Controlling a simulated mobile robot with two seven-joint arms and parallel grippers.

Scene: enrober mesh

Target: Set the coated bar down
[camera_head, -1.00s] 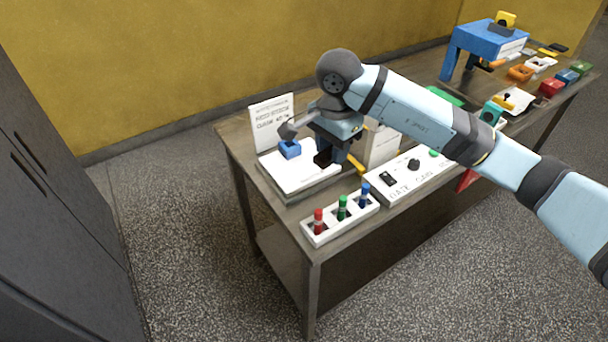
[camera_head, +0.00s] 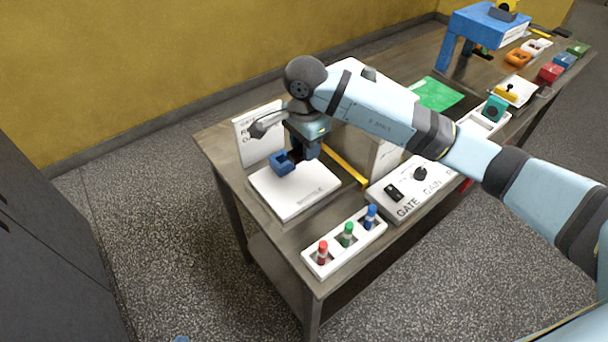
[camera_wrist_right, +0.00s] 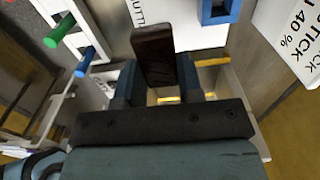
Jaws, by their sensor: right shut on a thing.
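My right gripper (camera_head: 301,155) is low over the white plate (camera_head: 312,195) at the table's left end. In the right wrist view it (camera_wrist_right: 157,78) is shut on a dark brown bar (camera_wrist_right: 154,50), whose far end stands out past the fingertips over the white plate. I cannot tell whether the bar touches the plate. In the head view the bar is mostly hidden by the gripper. A blue square frame (camera_head: 281,165) sits on the plate beside the gripper; it also shows in the right wrist view (camera_wrist_right: 220,12). My left gripper is not in view.
A white sign (camera_head: 258,142) stands behind the plate. A white rack (camera_head: 330,258) with red, green and blue pegs stands in front. A control box (camera_head: 408,197), a pale block (camera_head: 378,158) and a yellow strip (camera_head: 345,164) lie to the right. A blue stand (camera_head: 462,35) is farther back.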

